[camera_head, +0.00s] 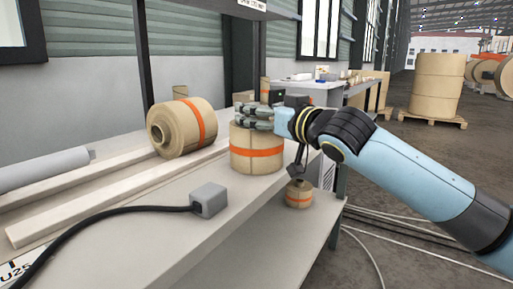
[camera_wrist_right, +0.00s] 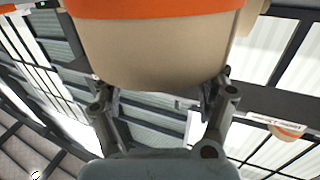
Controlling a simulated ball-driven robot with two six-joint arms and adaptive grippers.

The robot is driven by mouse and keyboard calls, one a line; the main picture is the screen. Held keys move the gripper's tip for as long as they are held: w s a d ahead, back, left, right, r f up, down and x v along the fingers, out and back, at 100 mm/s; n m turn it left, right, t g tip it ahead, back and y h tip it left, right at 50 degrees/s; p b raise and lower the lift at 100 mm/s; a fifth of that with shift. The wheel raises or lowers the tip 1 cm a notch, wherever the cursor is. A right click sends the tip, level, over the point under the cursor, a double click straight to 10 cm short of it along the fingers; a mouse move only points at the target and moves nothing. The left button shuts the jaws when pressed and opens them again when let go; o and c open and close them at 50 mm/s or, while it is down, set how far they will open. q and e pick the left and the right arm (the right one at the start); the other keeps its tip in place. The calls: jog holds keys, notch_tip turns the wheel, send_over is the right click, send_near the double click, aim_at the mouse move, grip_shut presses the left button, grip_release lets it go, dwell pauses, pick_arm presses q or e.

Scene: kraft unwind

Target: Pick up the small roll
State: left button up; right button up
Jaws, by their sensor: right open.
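A tan kraft roll with an orange band (camera_head: 257,155) stands upright near the right end of the bench. My right gripper (camera_head: 247,116) is at its upper edge, with my arm coming in from the right. In the right wrist view the roll (camera_wrist_right: 160,45) fills the space between the two open fingers (camera_wrist_right: 162,95). I cannot tell whether they touch it. Another banded roll (camera_head: 182,128) lies on its side on pale rails (camera_head: 130,178). My left gripper is not in view.
A grey box (camera_head: 209,199) with a black cable lies on the bench in front of the upright roll. A grey cylinder (camera_head: 42,169) is at the left. Large rolls (camera_head: 437,84) stand on a pallet at the back right. Cables run along the floor.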

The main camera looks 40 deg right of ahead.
jog(key=shift+w, duration=0.95)
jog(key=shift+c, duration=0.4)
grip_shut()
